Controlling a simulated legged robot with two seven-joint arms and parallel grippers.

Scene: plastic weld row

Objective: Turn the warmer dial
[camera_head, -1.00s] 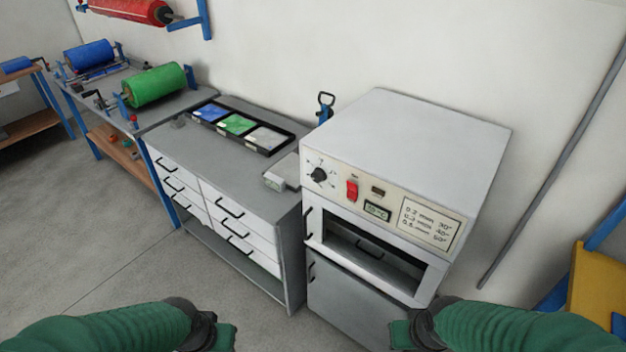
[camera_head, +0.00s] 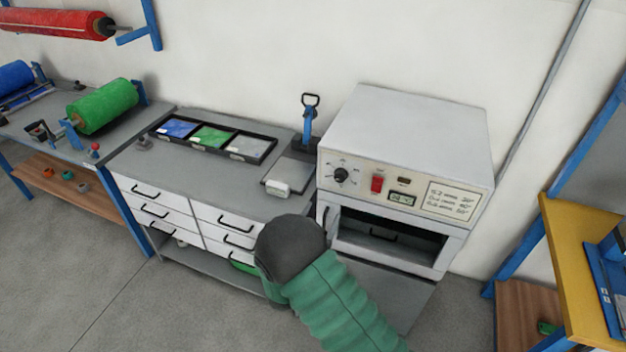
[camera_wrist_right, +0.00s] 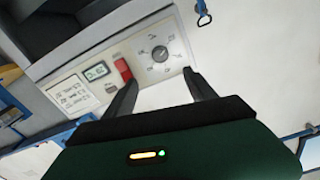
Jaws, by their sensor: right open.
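The warmer (camera_head: 410,135) is a white box with a cream control panel and an open front slot. Its black dial (camera_head: 341,175) sits at the panel's left end, beside a red switch (camera_head: 377,184). In the right wrist view the dial (camera_wrist_right: 160,54) lies just beyond and between the fingertips, apart from them. My right gripper (camera_wrist_right: 160,77) is open and empty, its two dark fingers pointing towards the panel. In the head view my right forearm and dark wrist show in front of the warmer and drawers; the fingers are hidden there. My left gripper is out of view.
A grey bench with white drawers (camera_head: 180,220) stands left of the warmer, carrying a tray of coloured pieces (camera_head: 215,140) and a blue-handled press (camera_head: 308,120). A small display (camera_head: 401,198) sits right of the switch. A yellow-topped bench (camera_head: 560,250) stands at the right.

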